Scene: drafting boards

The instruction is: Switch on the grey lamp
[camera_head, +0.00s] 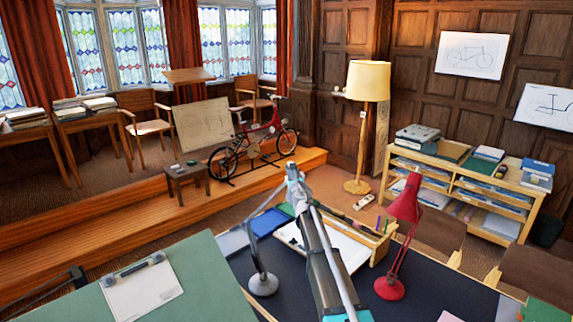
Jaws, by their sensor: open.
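The grey lamp stands on the dark desk (300,270). Its round base (263,285) and thin bent stem (249,238) show left of my arm. The stem leans up toward the far end of my arm, and its head is hidden or cannot be told apart there. My arm reaches from the bottom edge across the desk. My gripper (292,170) is at its far end, small in the picture, above and right of the lamp base. Its fingers are hard to make out, and I see nothing held in it. The lamp's switch cannot be made out.
A red lamp (404,205) stands right of my arm on the same desk. A wooden tray (383,246) and papers lie behind. Bare desk surface lies around the grey base.

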